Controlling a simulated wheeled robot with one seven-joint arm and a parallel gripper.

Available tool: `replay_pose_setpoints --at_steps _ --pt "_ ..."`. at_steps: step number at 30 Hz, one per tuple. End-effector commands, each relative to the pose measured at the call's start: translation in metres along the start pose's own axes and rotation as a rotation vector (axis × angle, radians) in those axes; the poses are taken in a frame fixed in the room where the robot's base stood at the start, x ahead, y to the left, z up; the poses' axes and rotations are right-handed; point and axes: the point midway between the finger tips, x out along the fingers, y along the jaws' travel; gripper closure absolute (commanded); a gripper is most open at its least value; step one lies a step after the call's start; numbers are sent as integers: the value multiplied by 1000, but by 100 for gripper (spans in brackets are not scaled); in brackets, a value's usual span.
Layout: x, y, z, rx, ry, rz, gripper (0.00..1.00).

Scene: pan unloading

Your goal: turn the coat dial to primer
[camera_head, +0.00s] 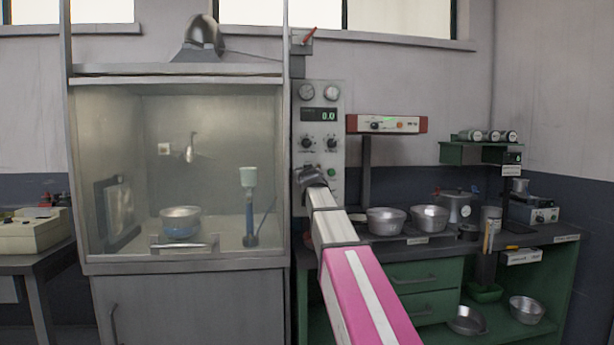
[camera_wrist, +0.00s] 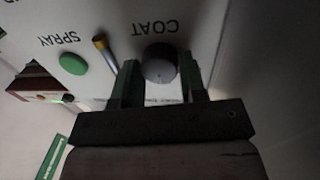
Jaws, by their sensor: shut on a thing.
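The coat dial (camera_wrist: 159,60) is a round grey knob under the upside-down word COAT in the wrist view. My gripper (camera_wrist: 158,80) has one dark green finger on each side of the dial and is shut on it. In the head view my gripper (camera_head: 310,177) is at the lower left of the grey control panel (camera_head: 319,116) and hides the dial. I cannot read a primer mark or tell which setting the dial points to.
A green SPRAY button (camera_wrist: 72,63) and a small yellow-tipped lever (camera_wrist: 104,47) sit beside the dial. A glass-fronted spray booth (camera_head: 180,265) stands left of the panel. Several metal pans, including one pan (camera_head: 386,221), stand on the bench at right.

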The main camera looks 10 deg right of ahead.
Motion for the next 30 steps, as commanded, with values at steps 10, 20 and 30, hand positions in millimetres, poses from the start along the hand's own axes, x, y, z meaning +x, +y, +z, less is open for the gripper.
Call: replay_pose_setpoints --at_steps 10,20,30 --pt "0 0 0 -117 9 1 85" --pt "0 0 1 -400 34 2 85" --pt "0 0 2 -712 61 3 85"
